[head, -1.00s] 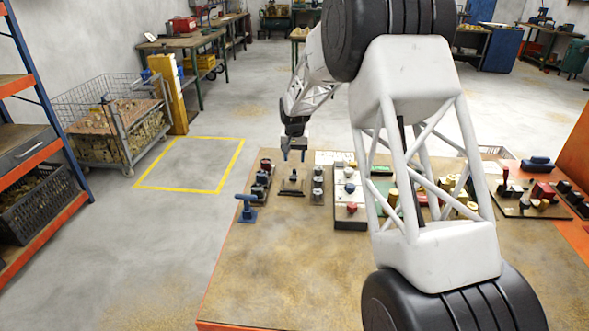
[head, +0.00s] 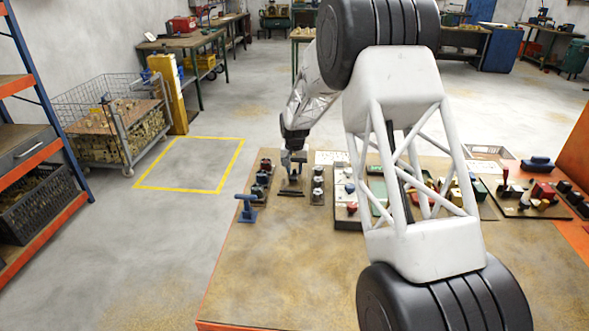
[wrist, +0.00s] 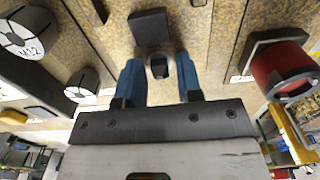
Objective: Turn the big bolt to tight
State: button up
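My gripper (head: 293,160) points down over a small dark plate (head: 291,193) near the far left part of the bench. In the wrist view its two blue fingers (wrist: 161,62) are apart. Between them shows a small grey upright piece with a dark top (wrist: 160,66), which appears to be the bolt. A gap shows on each side of it, so the fingers do not seem to press on it. In the head view the gripper largely hides this piece. I cannot read any tight mark.
A row of dark knobs (head: 262,180) stands to the left and two grey-topped knobs (head: 318,185) to the right. A blue T-handle (head: 246,207) stands at the left edge. A red cylinder (wrist: 283,70) shows at right in the wrist view. The bench's front is clear.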

jog(key=c, duration=0.5)
jog(key=shift+m, duration=2.2)
jog(key=o, duration=0.9)
jog(key=shift+o, duration=0.2)
jog(key=shift+r, duration=3.9)
